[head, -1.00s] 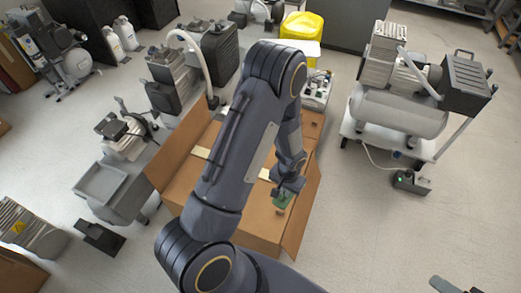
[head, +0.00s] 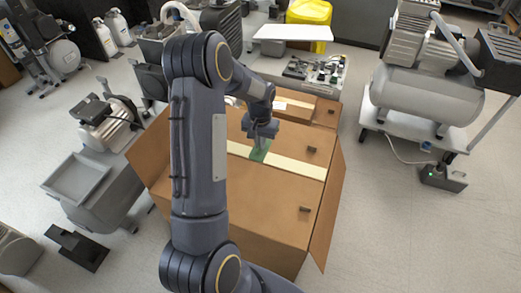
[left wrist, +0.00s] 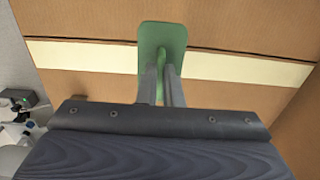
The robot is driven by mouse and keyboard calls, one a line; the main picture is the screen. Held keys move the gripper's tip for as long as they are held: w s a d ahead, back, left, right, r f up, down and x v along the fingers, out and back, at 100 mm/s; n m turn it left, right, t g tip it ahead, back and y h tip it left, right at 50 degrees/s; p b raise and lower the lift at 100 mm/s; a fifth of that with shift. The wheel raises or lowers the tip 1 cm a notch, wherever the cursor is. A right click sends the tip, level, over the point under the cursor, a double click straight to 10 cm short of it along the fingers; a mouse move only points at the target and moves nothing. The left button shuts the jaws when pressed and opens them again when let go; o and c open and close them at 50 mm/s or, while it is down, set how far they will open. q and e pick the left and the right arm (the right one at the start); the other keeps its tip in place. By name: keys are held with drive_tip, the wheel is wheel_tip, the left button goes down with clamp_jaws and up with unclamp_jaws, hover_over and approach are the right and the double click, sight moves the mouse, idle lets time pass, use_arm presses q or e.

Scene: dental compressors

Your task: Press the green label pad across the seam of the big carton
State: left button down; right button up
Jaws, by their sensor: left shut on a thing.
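The big carton (head: 255,220) stands in the middle of the head view with flaps spread at its sides. A cream strip (head: 300,167) runs across its top; in the left wrist view the strip (left wrist: 90,57) has a thin dark seam line along its edge. My left gripper (head: 261,136) is shut on the green label pad (head: 260,152) by its handle. In the left wrist view the pad (left wrist: 162,38) lies across the strip and seam line, overlapping cardboard on both sides. I cannot tell whether it touches the carton. My arm hides part of the carton's left side.
A smaller carton (head: 293,106) sits just behind. A grey unit with a tray (head: 77,178) stands to the left. Floor at the front right is clear.

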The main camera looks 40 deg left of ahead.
use_arm(q)
drive_tip(key=shift+f+b, duration=2.4)
drive_tip(key=shift+f, duration=0.95)
drive_tip(key=shift+f+b, duration=0.4)
drive_tip(key=shift+f, duration=0.2)
drive_tip(key=shift+s+d+f, duration=0.1)
drive_tip(key=shift+f, duration=0.05)
drive_tip(key=c, duration=1.6)
unclamp_jaws()
drive_tip(key=shift+o, duration=0.4)
